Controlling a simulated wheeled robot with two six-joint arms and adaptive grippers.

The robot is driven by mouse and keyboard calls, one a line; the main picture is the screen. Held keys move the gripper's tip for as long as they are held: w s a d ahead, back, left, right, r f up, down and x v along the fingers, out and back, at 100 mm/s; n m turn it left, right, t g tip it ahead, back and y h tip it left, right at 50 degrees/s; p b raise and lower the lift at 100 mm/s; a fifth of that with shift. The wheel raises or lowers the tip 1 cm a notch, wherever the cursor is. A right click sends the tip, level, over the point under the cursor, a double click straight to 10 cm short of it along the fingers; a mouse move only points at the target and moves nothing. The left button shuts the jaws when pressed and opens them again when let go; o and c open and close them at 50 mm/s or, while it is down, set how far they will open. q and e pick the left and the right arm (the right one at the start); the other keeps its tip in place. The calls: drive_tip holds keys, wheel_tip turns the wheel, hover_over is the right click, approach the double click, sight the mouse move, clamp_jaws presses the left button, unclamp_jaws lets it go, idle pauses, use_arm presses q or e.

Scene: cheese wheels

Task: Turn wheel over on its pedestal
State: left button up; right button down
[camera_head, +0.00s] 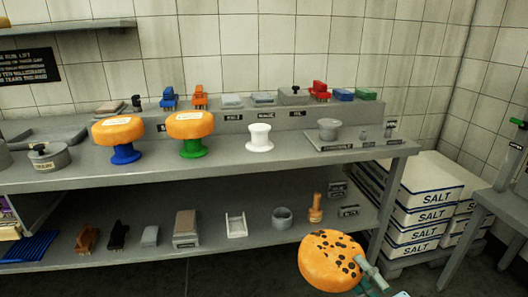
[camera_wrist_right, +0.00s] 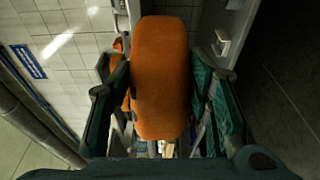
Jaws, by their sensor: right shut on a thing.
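My right gripper (camera_head: 366,272) is shut on an orange cheese wheel (camera_head: 326,260) and holds it in the air in front of the bench, low in the head view. The wheel is tilted, and its face toward the camera carries dark spots. In the right wrist view the wheel (camera_wrist_right: 160,60) shows edge-on between the two green fingers of the gripper (camera_wrist_right: 160,85). A white pedestal (camera_head: 260,138) stands empty on the bench. Two other orange wheels with pale labels on top rest on a blue pedestal (camera_head: 125,154) and a green pedestal (camera_head: 192,148). My left gripper is not in view.
The grey bench (camera_head: 225,165) has a raised back ledge with brushes and small blocks. A grey stand (camera_head: 328,130) is right of the white pedestal. A lower shelf (camera_head: 265,240) holds tools. Boxes marked SALT (camera_head: 420,200) are stacked at the right.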

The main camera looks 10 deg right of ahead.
sight(322, 273)
drive_tip(key=a+r+n+y, duration=0.1)
drive_tip(key=a, duration=0.2)
drive_tip(key=s+a+r+n+g+y, duration=0.1)
drive_tip(key=a+r+y, duration=0.1)
drive_tip(key=a, duration=0.2)
drive_tip(key=a+r+n+g+y, duration=0.1)
drive_tip(key=a+r, duration=0.1)
drive_tip(key=a, duration=0.1)
drive_tip(key=shift+s+a+y, duration=0.2)
drive_tip(key=shift+s+y, duration=0.05)
drive_tip(key=shift+y, duration=0.05)
drive_tip(key=s+a+r+n+g+y, duration=0.4)
drive_tip(key=s+a+r+g+y, duration=0.1)
drive_tip(key=a, duration=0.5)
drive_tip(key=shift+s+r+n, duration=0.3)
drive_tip(key=shift+s+r, duration=0.45)
drive_tip(key=shift+s, duration=0.2)
